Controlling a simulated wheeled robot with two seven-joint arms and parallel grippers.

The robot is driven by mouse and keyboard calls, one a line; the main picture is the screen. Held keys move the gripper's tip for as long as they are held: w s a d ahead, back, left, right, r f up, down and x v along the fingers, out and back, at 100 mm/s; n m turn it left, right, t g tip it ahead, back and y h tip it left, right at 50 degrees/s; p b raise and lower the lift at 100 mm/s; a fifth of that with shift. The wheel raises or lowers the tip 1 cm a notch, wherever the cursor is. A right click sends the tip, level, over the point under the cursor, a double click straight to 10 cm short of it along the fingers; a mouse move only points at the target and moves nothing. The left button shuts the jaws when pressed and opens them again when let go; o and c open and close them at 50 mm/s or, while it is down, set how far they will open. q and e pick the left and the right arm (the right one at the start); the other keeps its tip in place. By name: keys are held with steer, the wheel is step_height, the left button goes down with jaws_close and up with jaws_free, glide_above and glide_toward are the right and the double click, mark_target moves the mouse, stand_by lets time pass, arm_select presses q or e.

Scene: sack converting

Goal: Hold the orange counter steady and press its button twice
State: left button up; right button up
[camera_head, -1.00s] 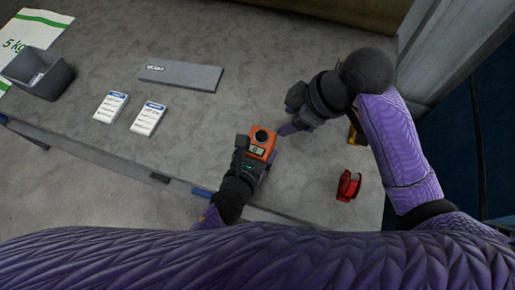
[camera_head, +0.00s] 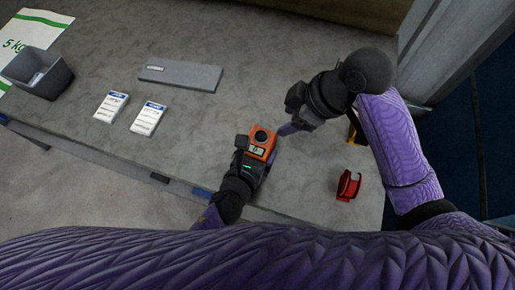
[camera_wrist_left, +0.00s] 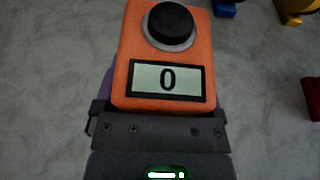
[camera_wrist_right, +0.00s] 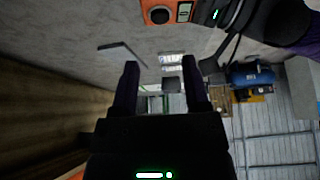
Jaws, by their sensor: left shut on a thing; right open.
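The orange counter (camera_head: 262,142) lies on the grey table near its front edge. In the left wrist view the counter (camera_wrist_left: 122,62) shows a black round button (camera_wrist_left: 170,24) and a display (camera_wrist_left: 166,80) reading 0. My left gripper (camera_head: 250,158) is shut on the counter's near end. My right gripper (camera_head: 290,122) is to the right of the counter, apart from it. In the right wrist view my right gripper (camera_wrist_right: 160,82) is open with nothing between its fingers, and the counter (camera_wrist_right: 168,12) is at the top edge.
A red spool-like object (camera_head: 348,186) lies to the right, with a yellow thing (camera_head: 352,134) partly behind my right arm. Two white labelled cards (camera_head: 130,113), a grey bar (camera_head: 180,75) and a grey bin (camera_head: 40,76) are on the left. The table between is clear.

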jaws_close()
stand_by(1.6)
